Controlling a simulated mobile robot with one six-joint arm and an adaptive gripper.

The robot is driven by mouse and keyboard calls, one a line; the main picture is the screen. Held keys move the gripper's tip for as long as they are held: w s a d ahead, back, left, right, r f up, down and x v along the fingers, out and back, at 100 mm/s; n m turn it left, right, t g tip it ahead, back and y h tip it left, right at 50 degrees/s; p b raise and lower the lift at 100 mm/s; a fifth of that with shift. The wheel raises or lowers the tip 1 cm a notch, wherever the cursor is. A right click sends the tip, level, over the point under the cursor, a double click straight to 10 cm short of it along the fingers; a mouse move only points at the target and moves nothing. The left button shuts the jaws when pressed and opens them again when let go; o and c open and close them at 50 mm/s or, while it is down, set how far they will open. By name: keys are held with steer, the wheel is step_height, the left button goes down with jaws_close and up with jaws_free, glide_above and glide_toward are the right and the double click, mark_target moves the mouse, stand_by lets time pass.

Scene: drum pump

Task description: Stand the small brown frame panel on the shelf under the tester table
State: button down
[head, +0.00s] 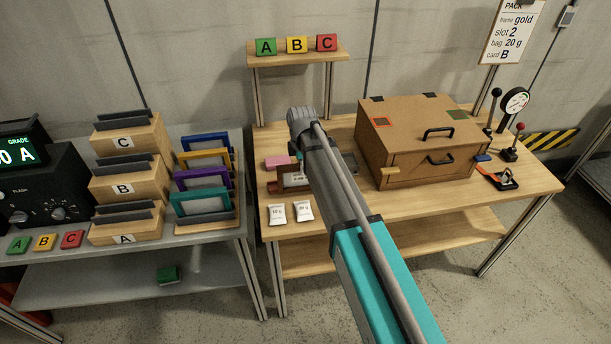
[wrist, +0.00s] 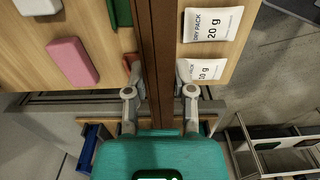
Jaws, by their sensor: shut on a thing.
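The small brown frame panel (head: 291,178) is at the left end of the wooden table, partly hidden by my arm. In the wrist view the brown panel (wrist: 162,45) shows edge-on as a long strip. My gripper (wrist: 160,92) is shut on it, one finger on each side. In the head view my arm hides most of the gripper. The tester (head: 40,185) stands on the grey table at the left. The shelf under that table (head: 105,288) carries a small dark green block (head: 168,274) and has bare room around it.
A pink block (head: 277,162) and two dry-pack bags (head: 304,211) lie near the panel. A rack of coloured frames (head: 203,177) and card boxes (head: 127,187) stand on the grey table. A large brown case (head: 420,140) stands at the right.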

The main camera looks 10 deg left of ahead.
mark_target(302, 186)
steer(key=shift+f+b, duration=1.15)
steer(key=shift+f, duration=0.35)
steer(key=shift+f, duration=0.15)
steer(key=shift+c, duration=2.3)
jaws_free()
steer(key=shift+r, duration=0.3)
step_height(302, 186, up, 12)
steer(key=p, duration=1.2)
steer(key=shift+f, duration=0.1)
steer(key=shift+s, duration=0.15)
